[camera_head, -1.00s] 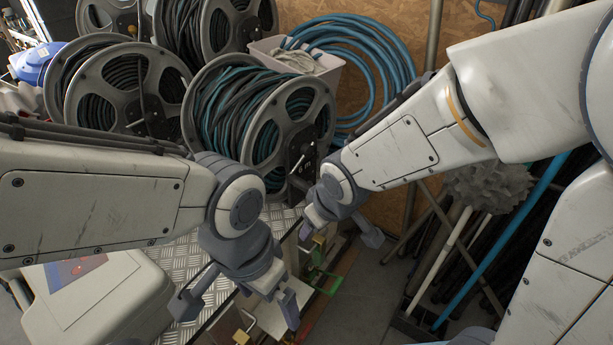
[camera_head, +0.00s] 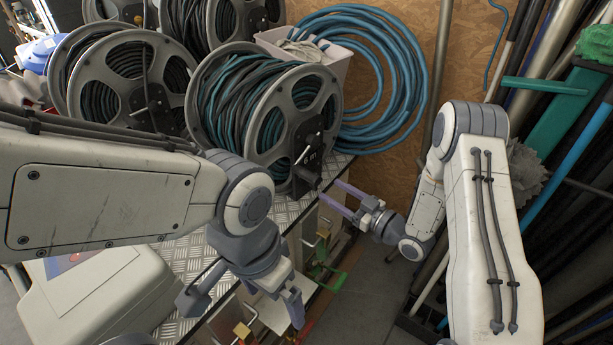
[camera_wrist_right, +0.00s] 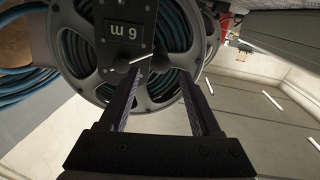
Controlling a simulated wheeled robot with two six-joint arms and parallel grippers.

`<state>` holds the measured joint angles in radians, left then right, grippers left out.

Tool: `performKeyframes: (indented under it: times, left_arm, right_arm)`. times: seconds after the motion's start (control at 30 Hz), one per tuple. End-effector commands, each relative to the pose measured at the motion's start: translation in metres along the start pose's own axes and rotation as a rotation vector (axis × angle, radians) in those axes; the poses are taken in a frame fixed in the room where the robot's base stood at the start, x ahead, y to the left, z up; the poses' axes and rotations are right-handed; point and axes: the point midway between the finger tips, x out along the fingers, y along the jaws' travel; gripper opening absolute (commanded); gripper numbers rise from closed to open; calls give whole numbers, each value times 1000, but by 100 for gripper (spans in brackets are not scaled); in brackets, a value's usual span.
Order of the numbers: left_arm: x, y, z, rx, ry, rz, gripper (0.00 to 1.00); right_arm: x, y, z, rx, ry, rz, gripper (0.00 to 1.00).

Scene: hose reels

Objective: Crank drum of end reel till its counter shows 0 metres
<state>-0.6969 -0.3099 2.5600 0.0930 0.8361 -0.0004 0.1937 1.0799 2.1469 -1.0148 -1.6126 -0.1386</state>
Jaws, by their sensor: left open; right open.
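The end reel (camera_head: 262,120) stands at the right end of the row on the bench, wound with dark and teal hose. It also shows in the right wrist view (camera_wrist_right: 68,50), where its counter plate (camera_wrist_right: 124,27) reads 6 m, upside down. A short crank handle (camera_wrist_right: 138,57) sticks out below the plate. My right gripper (camera_head: 340,198) is open and empty, to the right of the reel and pointing at its hub side; its fingers (camera_wrist_right: 160,98) flank the space before the crank, apart from it. My left gripper (camera_head: 245,300) is open and empty above the bench's front part.
More hose reels (camera_head: 120,85) stand to the left and behind. A bin (camera_head: 325,62) and a blue hose coil (camera_head: 375,75) are behind the end reel. Poles and tools (camera_head: 570,170) crowd the right. A pale case (camera_head: 100,295) lies front left.

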Motion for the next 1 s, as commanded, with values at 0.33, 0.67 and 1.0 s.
performKeyframes:
  times: [0.33,0.67,1.0]
  left_arm:
    - [-11,1,-1,0,0,0,100]
    - [-16,1,-1,0,0,0,100]
    - [-16,1,-1,0,0,0,100]
  right_arm:
    - [57,-2,-3,-1,6,-6,64]
    - [98,-1,-2,1,4,-2,64]
    - [102,0,-1,1,3,-1,64]
